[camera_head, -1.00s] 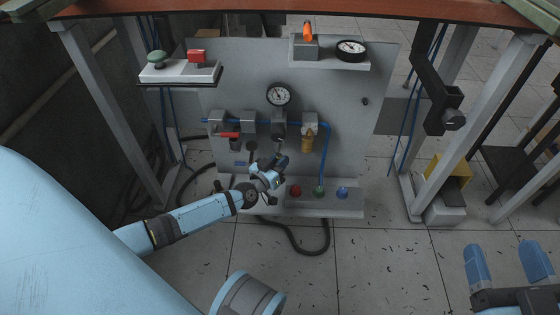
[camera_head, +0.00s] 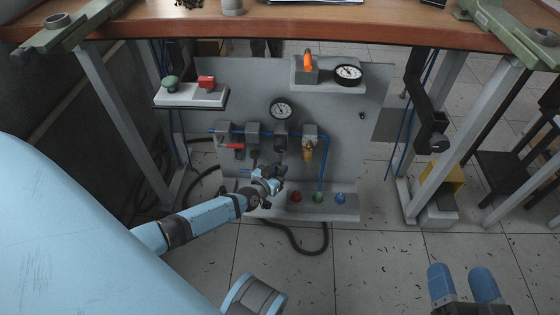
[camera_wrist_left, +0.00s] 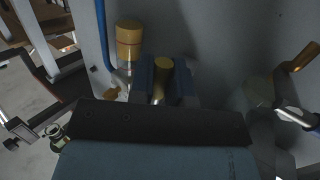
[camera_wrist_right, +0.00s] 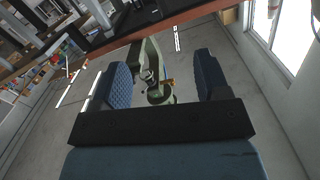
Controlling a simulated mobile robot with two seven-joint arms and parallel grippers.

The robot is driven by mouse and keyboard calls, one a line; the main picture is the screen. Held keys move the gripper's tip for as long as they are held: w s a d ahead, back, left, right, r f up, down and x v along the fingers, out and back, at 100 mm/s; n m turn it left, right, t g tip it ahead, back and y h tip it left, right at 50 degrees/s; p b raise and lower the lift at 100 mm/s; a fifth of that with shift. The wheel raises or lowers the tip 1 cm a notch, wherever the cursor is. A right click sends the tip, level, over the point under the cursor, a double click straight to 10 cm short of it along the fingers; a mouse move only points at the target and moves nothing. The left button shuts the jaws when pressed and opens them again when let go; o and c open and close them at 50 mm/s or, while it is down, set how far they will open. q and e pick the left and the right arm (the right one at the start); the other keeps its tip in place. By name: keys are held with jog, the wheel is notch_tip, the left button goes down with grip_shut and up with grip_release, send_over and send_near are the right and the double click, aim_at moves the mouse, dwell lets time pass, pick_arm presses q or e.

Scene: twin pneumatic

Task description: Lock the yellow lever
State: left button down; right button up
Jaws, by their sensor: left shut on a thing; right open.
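My left gripper (camera_head: 276,174) is low in front of the grey panel (camera_head: 350,155), below the middle regulator (camera_head: 280,142). In the left wrist view its fingers (camera_wrist_left: 165,80) are shut on a brass-coloured, tapered piece (camera_wrist_left: 163,70); whether this is the yellow lever I cannot tell. A yellow-brass bowl (camera_head: 308,151) hangs right of the regulator; it also shows in the left wrist view (camera_wrist_left: 129,40). My right gripper (camera_head: 462,278) is open and empty at the lower right, far from the panel.
A red-handled valve (camera_head: 235,146), a gauge (camera_head: 281,109) and a blue hose (camera_head: 324,165) are on the panel. Red, green and blue buttons sit on the lower ledge (camera_head: 350,214). The wooden tabletop (camera_head: 300,28) and its legs frame the panel.

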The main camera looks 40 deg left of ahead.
pick_arm(q)
jog(key=c, duration=1.4)
grip_release()
jog(key=s+p, duration=0.1)
jog(key=s, duration=0.3)
jog(key=s+r+p, duration=0.1)
jog(key=s+p, duration=0.1)
jog(key=s, duration=0.3)
jog(key=s+p, duration=0.2)
jog(key=s, duration=0.2)
jog(key=shift+s+a+r, duration=0.25)
jog(key=shift+s+r, duration=0.1)
pick_arm(e)
notch_tip(320, 180, up, 8)
jog(key=t, duration=0.3)
jog(key=shift+d+f+m, duration=0.25)
jog(key=shift+d+m, duration=0.05)
jog(key=shift+m, duration=0.1)
pick_arm(q)
jog(key=shift+s, duration=0.1)
pick_arm(e)
jog(key=shift+s, duration=0.15)
